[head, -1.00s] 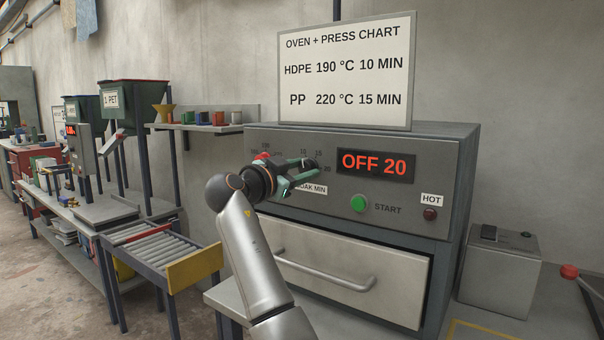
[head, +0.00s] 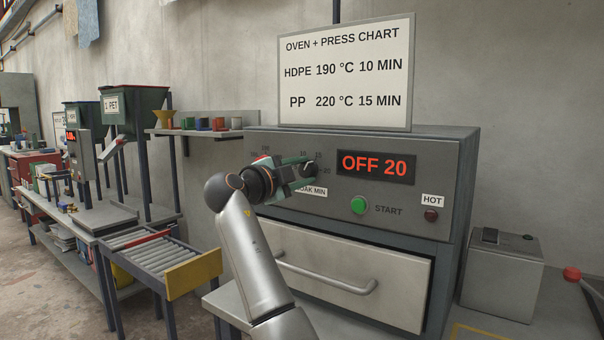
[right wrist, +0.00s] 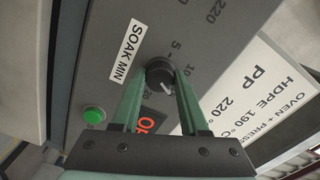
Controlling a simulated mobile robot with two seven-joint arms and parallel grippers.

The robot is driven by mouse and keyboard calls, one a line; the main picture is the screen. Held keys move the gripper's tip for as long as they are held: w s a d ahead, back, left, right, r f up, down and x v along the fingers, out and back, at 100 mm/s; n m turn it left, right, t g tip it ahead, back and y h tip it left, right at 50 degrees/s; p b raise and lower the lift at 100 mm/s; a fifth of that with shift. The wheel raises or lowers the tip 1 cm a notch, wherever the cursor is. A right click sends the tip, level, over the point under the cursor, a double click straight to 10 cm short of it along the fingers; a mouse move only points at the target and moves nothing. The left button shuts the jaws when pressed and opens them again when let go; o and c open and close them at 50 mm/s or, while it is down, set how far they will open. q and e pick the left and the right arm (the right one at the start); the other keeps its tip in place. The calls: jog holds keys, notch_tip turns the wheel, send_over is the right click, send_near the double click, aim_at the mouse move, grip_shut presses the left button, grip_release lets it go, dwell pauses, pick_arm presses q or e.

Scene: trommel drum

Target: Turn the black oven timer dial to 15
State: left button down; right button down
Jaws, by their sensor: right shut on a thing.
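The black oven timer dial (head: 311,170) is on the grey oven's front panel, above the SOAK MIN label and left of the red display (head: 376,165). The display reads OFF 20. My right gripper (head: 309,171) is shut on the dial, its green fingers on either side of it. In the right wrist view the dial (right wrist: 158,72) is between the fingertips (right wrist: 161,76). A white pointer mark on it points to the lower right of that picture. The 5 and 10 marks show beside it; the fingers hide part of the scale. My left gripper is not in view.
The green START button (head: 358,205) and dark red HOT lamp (head: 430,215) are right of the dial. The oven drawer handle (head: 327,273) sticks out below. The chart (head: 346,72) on the oven lists PP 220 °C 15 MIN and HDPE 190 °C 10 MIN.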

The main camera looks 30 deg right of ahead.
dwell(0.3)
jog(key=shift+c, duration=2.1)
grip_release()
jog(key=v, duration=1.2)
jog(key=shift+a, duration=0.25)
jog(key=shift+s+f, duration=0.1)
jog(key=shift+s, duration=0.05)
